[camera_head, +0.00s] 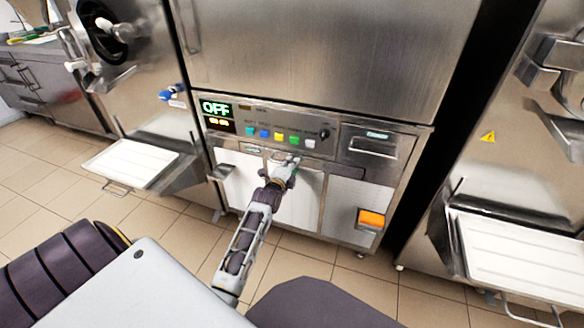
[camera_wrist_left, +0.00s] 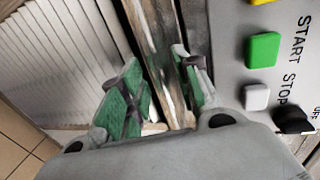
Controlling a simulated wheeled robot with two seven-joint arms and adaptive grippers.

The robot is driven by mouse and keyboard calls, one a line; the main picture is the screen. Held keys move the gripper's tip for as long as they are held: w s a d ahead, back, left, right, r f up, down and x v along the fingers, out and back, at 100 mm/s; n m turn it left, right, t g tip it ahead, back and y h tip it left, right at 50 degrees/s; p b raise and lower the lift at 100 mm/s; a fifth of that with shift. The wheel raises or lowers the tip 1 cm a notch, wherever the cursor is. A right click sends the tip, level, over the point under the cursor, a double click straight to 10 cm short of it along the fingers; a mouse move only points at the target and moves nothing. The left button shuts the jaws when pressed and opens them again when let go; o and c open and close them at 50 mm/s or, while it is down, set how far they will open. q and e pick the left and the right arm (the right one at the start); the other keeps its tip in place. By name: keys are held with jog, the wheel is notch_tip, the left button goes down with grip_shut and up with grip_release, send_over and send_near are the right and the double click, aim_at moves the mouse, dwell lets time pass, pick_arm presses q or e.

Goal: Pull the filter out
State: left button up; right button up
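The freezer's lower front has a pale panel (camera_head: 297,208) under the control strip, seen as slatted (camera_wrist_left: 60,60) in the wrist view; I cannot tell for sure which part is the filter. My left gripper (camera_head: 287,165) is at the panel's top edge, just below the buttons. In the wrist view, the left gripper's (camera_wrist_left: 162,95) green-padded fingers are apart, on either side of a metal edge (camera_wrist_left: 155,45). I cannot tell whether they touch it. My right gripper is not in view.
An orange-fronted box (camera_head: 371,219) is at lower right. White trays stick out from the left (camera_head: 130,163) and right (camera_head: 520,258) machines. Tiled floor lies in front.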

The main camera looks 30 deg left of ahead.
pick_arm(q)
jog(key=shift+w+a, duration=0.1)
jog(key=shift+w, duration=0.35)
jog(key=shift+c, duration=0.5)
grip_shut()
jog(key=shift+f, duration=0.1)
